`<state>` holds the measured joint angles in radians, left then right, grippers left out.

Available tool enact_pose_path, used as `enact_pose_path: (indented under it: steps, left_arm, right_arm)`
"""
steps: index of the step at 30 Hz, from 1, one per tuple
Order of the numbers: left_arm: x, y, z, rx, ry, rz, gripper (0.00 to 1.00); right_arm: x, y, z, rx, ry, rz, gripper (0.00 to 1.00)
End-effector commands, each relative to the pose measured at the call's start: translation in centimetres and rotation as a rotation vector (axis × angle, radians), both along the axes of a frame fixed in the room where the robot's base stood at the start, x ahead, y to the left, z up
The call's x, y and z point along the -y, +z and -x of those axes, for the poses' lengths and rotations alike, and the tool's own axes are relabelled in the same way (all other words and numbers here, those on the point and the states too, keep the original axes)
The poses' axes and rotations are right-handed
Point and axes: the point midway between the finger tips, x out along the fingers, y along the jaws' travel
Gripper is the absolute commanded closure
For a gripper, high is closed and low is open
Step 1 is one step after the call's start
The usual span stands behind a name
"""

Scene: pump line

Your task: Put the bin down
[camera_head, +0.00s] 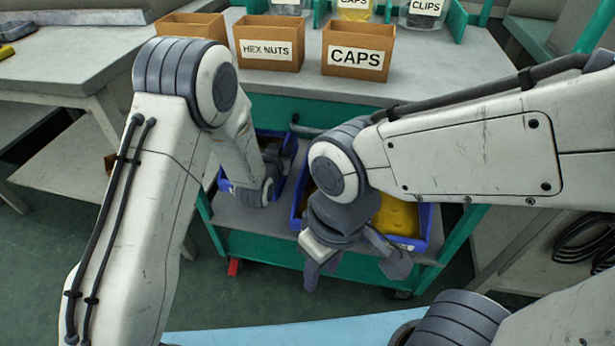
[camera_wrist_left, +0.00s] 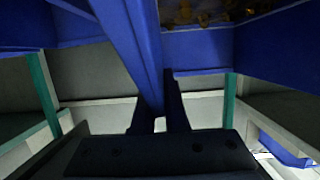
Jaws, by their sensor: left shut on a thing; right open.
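A blue bin (camera_head: 288,151) shows at the upper shelf of the teal cart, partly hidden by my left arm; its inside looks dark. My left gripper (camera_head: 272,160) is at this bin, its fingertips mostly hidden in the head view. In the left wrist view, its fingers (camera_wrist_left: 159,112) are shut on a blue bin wall (camera_wrist_left: 143,45). I cannot tell whether the bin rests on the shelf or hangs just above it. My right gripper (camera_head: 352,268) is open and empty, its fingers spread in front of a second blue bin (camera_head: 424,228) holding yellow parts (camera_head: 398,215).
The grey cart shelf (camera_head: 235,212) has a teal frame (camera_head: 455,245). Cardboard boxes of hex nuts (camera_head: 268,45) and caps (camera_head: 357,52) stand on the bench behind. A grey table (camera_head: 65,60) is at the left. A coiled cable (camera_head: 585,240) lies at the right.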

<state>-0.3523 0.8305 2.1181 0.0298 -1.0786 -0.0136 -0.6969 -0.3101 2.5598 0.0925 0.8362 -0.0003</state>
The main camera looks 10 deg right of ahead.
Motion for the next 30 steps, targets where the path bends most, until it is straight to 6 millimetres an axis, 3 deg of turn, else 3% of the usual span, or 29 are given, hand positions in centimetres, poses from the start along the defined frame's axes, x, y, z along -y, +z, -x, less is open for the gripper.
enact_pose_path:
  steps: [1,3,11,18,29,30]
  left_arm:
    - [-0.3,-1.5,0.0,0.001,0.005,-0.001,1.00]
    - [-0.7,-2.7,-0.1,0.002,0.009,0.000,1.00]
    - [-0.9,-4.7,-0.1,0.003,0.014,0.001,1.00]
    - [-0.8,-7.8,-0.1,0.004,0.011,0.001,1.00]
    - [-0.6,-8.1,-0.1,0.004,0.009,0.002,1.00]
    - [-0.6,-8.3,0.0,-0.001,0.010,0.001,0.85]
  right_arm:
    - [0.0,-0.9,0.0,0.000,0.000,0.000,0.59]
    - [0.0,-1.4,0.0,0.000,0.000,0.000,0.59]
    - [0.0,-2.1,0.0,0.000,0.000,0.000,0.59]
    - [0.0,-3.6,0.0,0.000,0.000,0.000,0.59]
    - [0.0,-3.7,0.0,0.000,0.000,0.000,0.59]
    - [0.0,-3.8,0.0,-0.001,0.000,0.001,0.59]
